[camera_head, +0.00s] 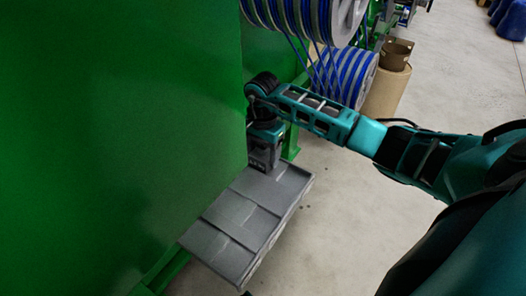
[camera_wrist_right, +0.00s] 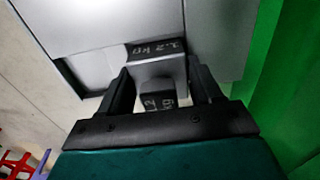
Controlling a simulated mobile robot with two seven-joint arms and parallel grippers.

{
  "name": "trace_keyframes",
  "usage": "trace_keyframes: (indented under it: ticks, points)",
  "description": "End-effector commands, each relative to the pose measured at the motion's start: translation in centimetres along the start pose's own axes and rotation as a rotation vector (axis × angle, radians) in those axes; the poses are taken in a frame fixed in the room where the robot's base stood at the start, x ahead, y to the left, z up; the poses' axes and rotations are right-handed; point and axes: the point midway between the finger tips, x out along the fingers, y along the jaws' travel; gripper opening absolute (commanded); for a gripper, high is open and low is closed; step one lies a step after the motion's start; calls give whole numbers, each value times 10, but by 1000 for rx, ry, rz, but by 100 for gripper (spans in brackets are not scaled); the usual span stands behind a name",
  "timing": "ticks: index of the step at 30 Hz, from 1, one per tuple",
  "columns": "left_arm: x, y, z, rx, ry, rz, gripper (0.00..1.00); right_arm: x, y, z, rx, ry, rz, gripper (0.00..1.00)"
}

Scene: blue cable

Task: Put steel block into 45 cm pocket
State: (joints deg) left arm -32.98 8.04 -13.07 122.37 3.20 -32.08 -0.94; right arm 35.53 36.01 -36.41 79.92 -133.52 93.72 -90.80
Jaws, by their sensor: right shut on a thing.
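My right gripper (camera_head: 264,168) reaches down over the far end of a grey tray (camera_head: 235,212) on the side of the green machine. The tray's top is split into several flat rectangular sections. In the right wrist view my right gripper (camera_wrist_right: 160,72) is shut on a grey steel block (camera_wrist_right: 158,68), with one finger on each side. Dark faces of the block carry white weight lettering, "1.2 kg" on the far one. The wrist view shows the grey tray surface (camera_wrist_right: 90,28) around the block. I cannot tell whether the block touches it. My left gripper is not in view.
The tall green machine wall (camera_head: 115,120) stands close along the tray's left side. Blue cable reels (camera_head: 355,78) and a tan cylinder (camera_head: 388,90) stand beyond the tray. Concrete floor (camera_head: 340,225) is clear to the right of the tray.

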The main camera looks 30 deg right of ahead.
Motion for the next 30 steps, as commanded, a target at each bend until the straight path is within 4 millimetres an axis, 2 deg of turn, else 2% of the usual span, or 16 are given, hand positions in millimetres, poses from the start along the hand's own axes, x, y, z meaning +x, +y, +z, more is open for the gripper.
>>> trace_keyframes:
  ticks: [7, 8, 15, 17, 26, 30]
  points:
    - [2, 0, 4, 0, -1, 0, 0, 2, -2, -1, 0, 2, -7, 0]
    - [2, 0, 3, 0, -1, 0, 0, 1, -2, -1, 1, 2, -7, 67]
    - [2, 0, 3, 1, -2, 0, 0, 2, -1, 0, 0, 1, -3, 90]
    - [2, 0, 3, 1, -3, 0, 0, 3, -1, 0, 0, 0, -2, 94]
    - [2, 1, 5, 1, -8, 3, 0, 6, 2, 1, 0, -1, 6, 94]
    - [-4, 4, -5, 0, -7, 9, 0, -15, 0, 0, 0, 1, 1, 94]
